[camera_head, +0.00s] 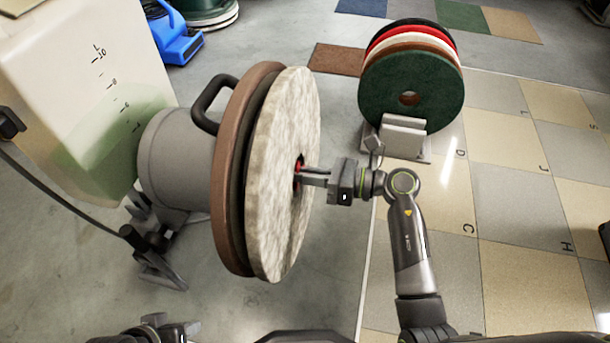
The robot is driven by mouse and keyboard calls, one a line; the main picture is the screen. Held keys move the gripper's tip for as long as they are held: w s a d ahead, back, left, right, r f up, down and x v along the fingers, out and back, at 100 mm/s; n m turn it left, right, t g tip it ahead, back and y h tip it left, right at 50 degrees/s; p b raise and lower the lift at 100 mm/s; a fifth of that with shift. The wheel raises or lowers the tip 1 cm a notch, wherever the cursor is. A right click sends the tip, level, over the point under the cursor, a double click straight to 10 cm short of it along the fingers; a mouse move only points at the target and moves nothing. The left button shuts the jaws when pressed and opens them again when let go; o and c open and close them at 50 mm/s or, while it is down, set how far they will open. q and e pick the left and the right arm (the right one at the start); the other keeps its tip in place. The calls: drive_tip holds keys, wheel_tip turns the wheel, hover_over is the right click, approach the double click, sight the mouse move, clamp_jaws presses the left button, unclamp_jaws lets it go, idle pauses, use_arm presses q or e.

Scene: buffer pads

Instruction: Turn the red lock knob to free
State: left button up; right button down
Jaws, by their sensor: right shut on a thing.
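The red lock knob (298,173) sits in the centre hole of a mottled off-white pad (284,110) on the floor machine. Only a small part of the knob shows; the pad's edge and my fingers hide the rest. My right gripper (312,177) comes in from the right and is shut on the knob. The knob's turn position cannot be told. The pad faces right, against a dark layer and a brown disc (232,160) in front of the grey motor housing (175,155). My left gripper (150,332) is only partly in view at the bottom edge, and its fingers cannot be made out.
A rack (405,135) holds several coloured pads upright, with a green pad (400,85) in front. The machine has a pale tank (85,90) and a black handle (210,100). A blue blower (178,45) stands behind. Tiled floor on the right is mostly clear.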

drive_tip(key=n+b, duration=0.4)
drive_tip(key=b, duration=0.1)
drive_tip(key=shift+n+b, duration=0.3)
drive_tip(key=shift+b, duration=0.1)
drive_tip(key=c, duration=1.6)
unclamp_jaws()
drive_tip(key=shift+o, duration=0.2)
